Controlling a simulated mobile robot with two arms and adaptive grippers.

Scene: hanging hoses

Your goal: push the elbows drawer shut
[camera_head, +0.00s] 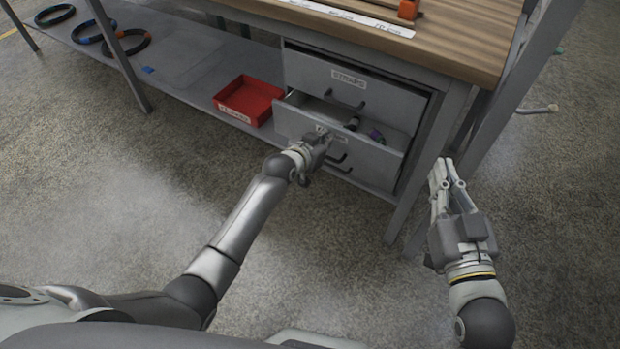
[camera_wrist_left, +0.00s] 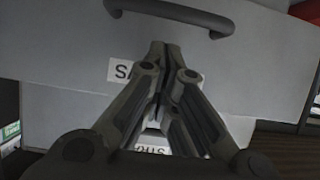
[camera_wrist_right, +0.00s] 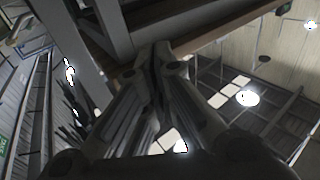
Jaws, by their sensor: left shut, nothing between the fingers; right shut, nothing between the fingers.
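The one open drawer (camera_head: 369,157) is the second one down under the bench, pulled partly out. Its label is mostly hidden behind my gripper, so I cannot read it as elbows. Dark fittings, one with a purple part, lie inside. My left gripper (camera_head: 324,138) is shut and empty at the left-middle of that drawer's front; contact cannot be told. In the left wrist view its closed fingers (camera_wrist_left: 165,52) lie before a grey front (camera_wrist_left: 60,35) with a partly covered label and dark handle. My right gripper (camera_head: 442,167) is shut and empty beside the bench leg.
A red bin (camera_head: 247,100) sits on the lower shelf left of the drawers. Hose coils (camera_head: 126,42) lie further left. The bench leg (camera_head: 432,160) stands between the drawers and my right gripper.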

